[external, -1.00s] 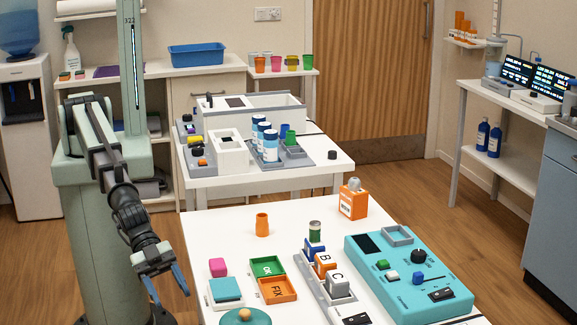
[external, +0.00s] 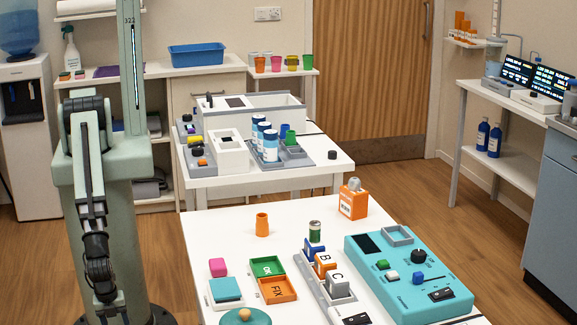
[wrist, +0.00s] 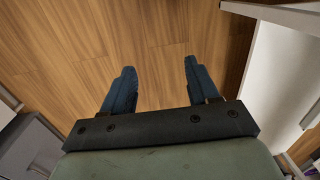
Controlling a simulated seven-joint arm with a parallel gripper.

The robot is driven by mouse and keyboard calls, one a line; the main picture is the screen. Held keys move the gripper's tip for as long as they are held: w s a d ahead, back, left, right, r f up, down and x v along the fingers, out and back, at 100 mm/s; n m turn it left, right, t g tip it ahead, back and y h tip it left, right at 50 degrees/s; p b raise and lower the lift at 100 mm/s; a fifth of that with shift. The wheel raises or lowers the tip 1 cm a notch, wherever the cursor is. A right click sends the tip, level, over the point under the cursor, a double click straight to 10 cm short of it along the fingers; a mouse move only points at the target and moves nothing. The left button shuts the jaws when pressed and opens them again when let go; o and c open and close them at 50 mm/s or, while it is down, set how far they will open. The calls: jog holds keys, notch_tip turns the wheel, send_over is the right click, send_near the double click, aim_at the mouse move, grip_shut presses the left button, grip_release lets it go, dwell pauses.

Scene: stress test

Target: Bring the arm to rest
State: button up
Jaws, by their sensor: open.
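My arm hangs down in front of its green column at the left of the external view. My gripper (wrist: 160,80) is open and empty in the wrist view, its two blue fingers apart over bare wooden floor. In the external view the wrist hangs low beside the column, left of the front white table, and the fingertips are hard to make out near the bottom edge.
The wooden floor (wrist: 150,35) below my gripper is clear.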

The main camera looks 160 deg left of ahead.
jog(key=s+d+f+g, duration=0.1)
jog(key=s+d+g, duration=0.1)
jog(key=s, duration=0.9)
jog(key=s+d+f+g, duration=0.2)
jog(key=s+g, duration=0.2)
jog(key=s, duration=0.7)
jog(key=shift+s+f+h, duration=0.25)
jog(key=shift+s+h, duration=0.05)
jog(key=shift+h, duration=0.1)
